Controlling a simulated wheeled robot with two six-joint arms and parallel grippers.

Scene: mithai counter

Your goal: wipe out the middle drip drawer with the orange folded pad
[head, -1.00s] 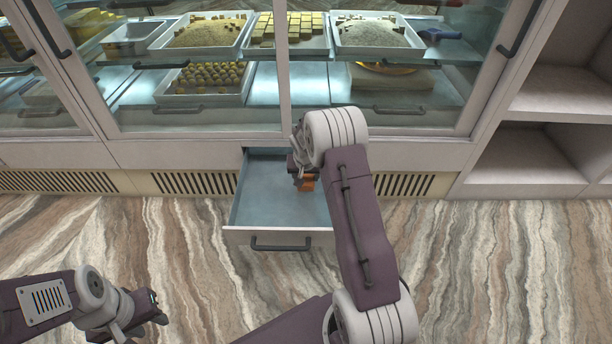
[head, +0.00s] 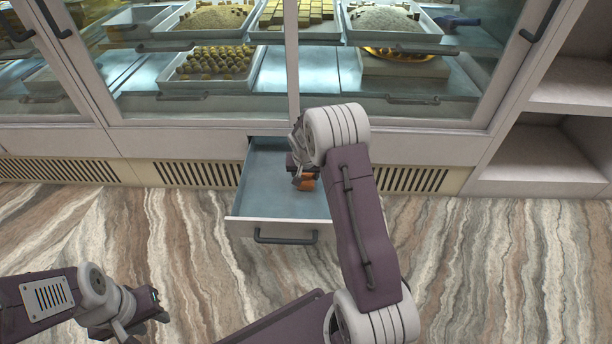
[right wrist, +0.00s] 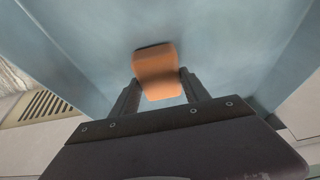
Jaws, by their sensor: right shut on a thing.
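The middle drip drawer (head: 270,207) is pulled open below the glass counter, its blue-grey floor showing. My right gripper (head: 303,180) is inside the drawer, in its right half. It is shut on the orange folded pad (head: 308,185), which also shows in the right wrist view (right wrist: 157,72) between the two fingers. The pad is at or close above the drawer floor; touching cannot be told for sure. My right arm hides the drawer's right side. My left gripper (head: 150,318) is at the lower left, away from the drawer; its fingers are too small and dark to judge.
The glass display case (head: 200,110) with trays of sweets stands above the drawer. Vent grilles (head: 200,174) flank the drawer. Open shelves (head: 545,150) stand at the right. The marbled floor (head: 180,240) in front is clear.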

